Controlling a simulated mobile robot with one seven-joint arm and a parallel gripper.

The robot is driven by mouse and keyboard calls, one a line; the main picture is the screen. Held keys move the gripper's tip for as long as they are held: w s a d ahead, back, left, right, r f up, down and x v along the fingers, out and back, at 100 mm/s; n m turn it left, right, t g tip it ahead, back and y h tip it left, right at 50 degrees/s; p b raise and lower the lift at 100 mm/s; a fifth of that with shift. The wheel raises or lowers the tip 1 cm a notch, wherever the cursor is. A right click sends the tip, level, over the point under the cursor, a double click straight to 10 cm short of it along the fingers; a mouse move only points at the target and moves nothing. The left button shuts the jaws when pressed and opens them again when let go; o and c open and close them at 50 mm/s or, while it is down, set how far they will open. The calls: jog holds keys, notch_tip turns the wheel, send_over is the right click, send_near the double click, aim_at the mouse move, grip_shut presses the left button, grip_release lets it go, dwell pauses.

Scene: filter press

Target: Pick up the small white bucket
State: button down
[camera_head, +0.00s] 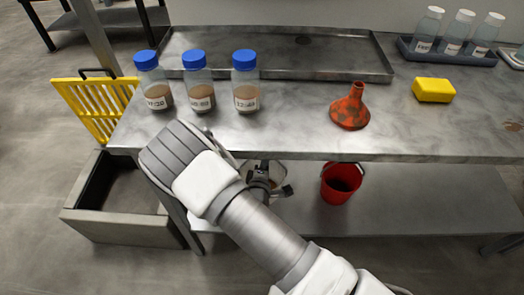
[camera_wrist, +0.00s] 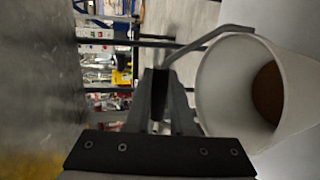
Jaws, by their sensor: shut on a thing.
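The small white bucket (camera_wrist: 222,92) fills the right of the wrist view, its open mouth facing the camera and brown material inside. Its grey bail handle (camera_wrist: 208,38) runs from the rim to my fingers. My gripper (camera_wrist: 160,92) is shut on that handle, beside the bucket's rim. In the head view my gripper (camera_head: 263,186) is below the bench's front edge, over the lower shelf. Only a small pale part of the bucket (camera_head: 279,177) shows there, mostly hidden by my wrist. I cannot tell whether the bucket still touches the shelf.
A red bucket (camera_head: 341,183) stands on the lower shelf (camera_head: 420,200) to the right. The bench top (camera_head: 300,125) above holds several blue-capped jars, an orange funnel (camera_head: 351,108), a yellow sponge (camera_head: 433,90) and a long tray (camera_head: 290,72). A grey bin (camera_head: 125,225) stands at left.

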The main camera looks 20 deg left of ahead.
jog(key=s+d+r+p, duration=0.2)
jog(key=s+d+r, duration=0.2)
jog(key=shift+s+d, duration=0.15)
jog(key=shift+s, duration=0.25)
dwell(0.4)
jog(key=shift+s, duration=0.1)
